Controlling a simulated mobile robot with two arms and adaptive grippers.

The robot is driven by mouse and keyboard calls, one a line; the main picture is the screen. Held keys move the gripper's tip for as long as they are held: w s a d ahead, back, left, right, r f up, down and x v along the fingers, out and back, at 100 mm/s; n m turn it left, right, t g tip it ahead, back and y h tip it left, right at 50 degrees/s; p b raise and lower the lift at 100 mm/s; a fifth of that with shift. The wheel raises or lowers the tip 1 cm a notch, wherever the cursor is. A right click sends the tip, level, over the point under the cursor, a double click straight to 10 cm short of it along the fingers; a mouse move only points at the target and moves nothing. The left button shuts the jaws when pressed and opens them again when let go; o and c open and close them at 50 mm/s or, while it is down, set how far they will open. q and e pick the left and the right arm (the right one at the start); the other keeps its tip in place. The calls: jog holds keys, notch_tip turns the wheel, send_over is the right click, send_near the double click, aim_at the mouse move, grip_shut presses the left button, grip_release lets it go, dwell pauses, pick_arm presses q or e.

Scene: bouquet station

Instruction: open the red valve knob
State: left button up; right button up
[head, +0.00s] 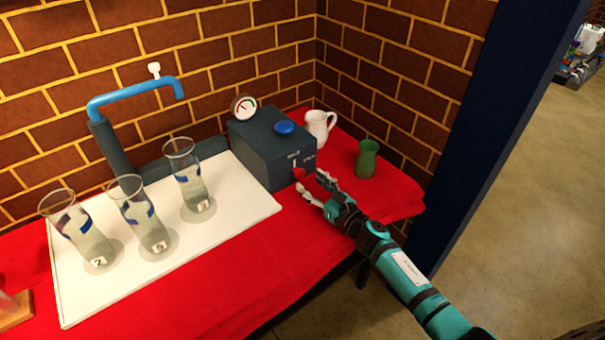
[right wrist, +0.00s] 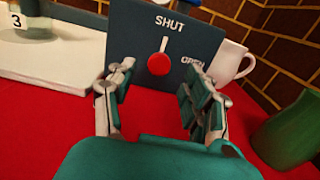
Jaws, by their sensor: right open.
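The red valve knob (right wrist: 158,64) is on the front face of the dark grey box (head: 262,150). In the right wrist view its white pointer is up toward the word SHUT; the word OPEN is to its right. In the head view the knob (head: 299,173) shows small, just beyond my fingers. My right gripper (head: 310,182) is open in front of the box. In the right wrist view its fingers (right wrist: 160,84) are spread to the left and right of the knob, with nothing between them. Contact with the knob does not show. My left gripper is not in view.
The box has a blue cap (head: 285,127) and a gauge (head: 244,107). A white pitcher (head: 319,125) and a green vase (head: 367,159) stand to its right. Left is a white board (head: 240,211) with three glass vases (head: 187,172) below a blue spout (head: 130,92).

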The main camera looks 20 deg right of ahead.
aim_at(302, 174)
jog(key=shift+x, duration=2.35)
grip_shut()
